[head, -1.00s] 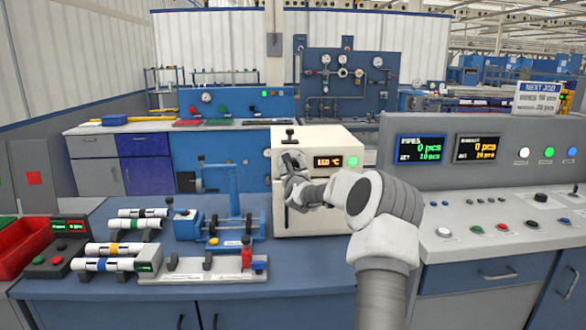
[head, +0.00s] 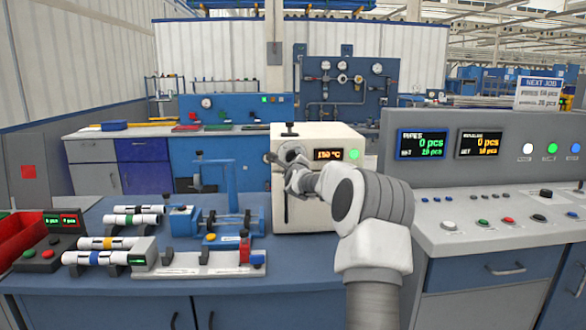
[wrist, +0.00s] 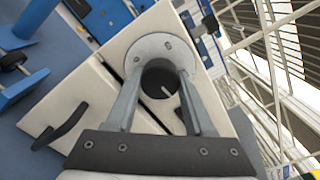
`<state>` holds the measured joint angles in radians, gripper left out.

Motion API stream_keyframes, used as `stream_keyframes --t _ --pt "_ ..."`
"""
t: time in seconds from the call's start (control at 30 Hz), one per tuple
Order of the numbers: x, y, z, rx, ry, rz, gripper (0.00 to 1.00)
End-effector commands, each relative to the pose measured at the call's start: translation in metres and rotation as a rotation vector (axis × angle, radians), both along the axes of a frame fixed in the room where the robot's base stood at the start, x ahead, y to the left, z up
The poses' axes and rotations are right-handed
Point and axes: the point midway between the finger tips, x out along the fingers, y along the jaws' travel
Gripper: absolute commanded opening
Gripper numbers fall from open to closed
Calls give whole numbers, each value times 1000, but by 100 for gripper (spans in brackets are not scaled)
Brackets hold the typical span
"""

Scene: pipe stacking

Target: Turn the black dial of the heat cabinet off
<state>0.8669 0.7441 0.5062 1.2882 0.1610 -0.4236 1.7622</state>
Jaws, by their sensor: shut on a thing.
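The heat cabinet (head: 318,200) is a cream-white box on the blue bench, with an orange-lit display (head: 328,154) reading about 150 °C and a lit green lamp (head: 355,154). Its black dial (wrist: 158,82) sits on a round grey plate (wrist: 150,45) and bears a white pointer mark. My gripper (wrist: 160,75) has one finger on each side of the dial and is shut on it. In the head view my gripper (head: 286,166) is at the upper left of the cabinet front and covers part of the dial.
A blue clamp fixture (head: 225,215) stands left of the cabinet. Several banded white pipes (head: 110,242) lie on racks further left. A grey control console (head: 480,200) with two displays stands to the right. A dark handle (wrist: 62,128) juts from the cabinet front.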

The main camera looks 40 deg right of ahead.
Motion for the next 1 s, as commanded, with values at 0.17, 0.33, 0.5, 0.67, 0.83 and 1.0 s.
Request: stream_keyframes --t 0.17,0.33,0.5,0.67,0.83,1.0 --pt "1 1 -3 -144 87 2 0" --pt "0 1 -2 -283 172 1 0" --pt "0 1 -2 -419 257 1 0" --pt "0 1 -1 -549 336 1 0" --pt "0 1 -1 -687 421 1 0" --pt "1 1 0 -825 505 0 0"
